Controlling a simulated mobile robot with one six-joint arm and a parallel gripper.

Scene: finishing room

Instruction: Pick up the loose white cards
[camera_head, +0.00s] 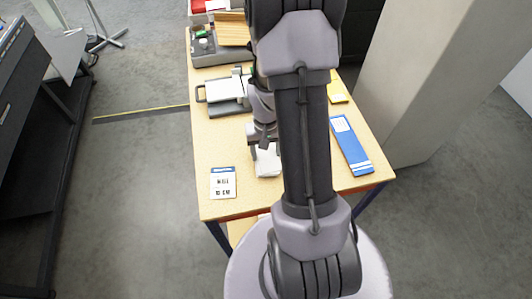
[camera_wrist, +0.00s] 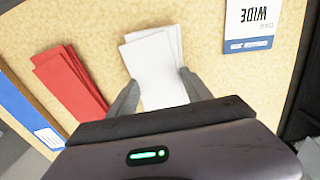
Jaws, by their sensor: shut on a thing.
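A loose stack of white cards (camera_wrist: 156,70) lies fanned on the wooden table, its sheets slightly out of line. In the head view the white cards (camera_head: 268,164) show just left of my arm, partly covered by it. My gripper (camera_wrist: 158,92) is at the cards, with one finger on each side of the stack, and is shut on them. The cards appear to be at or close to the table top; any gap beneath them cannot be told. My gripper also shows in the head view (camera_head: 263,150).
Red cards (camera_wrist: 70,82) lie left of the white ones in the wrist view. A blue folder (camera_head: 351,146) lies at the table's right. A labelled card (camera_head: 222,183) lies near the front left. A grey device (camera_head: 224,90) and a grey tray (camera_head: 208,58) stand farther back.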

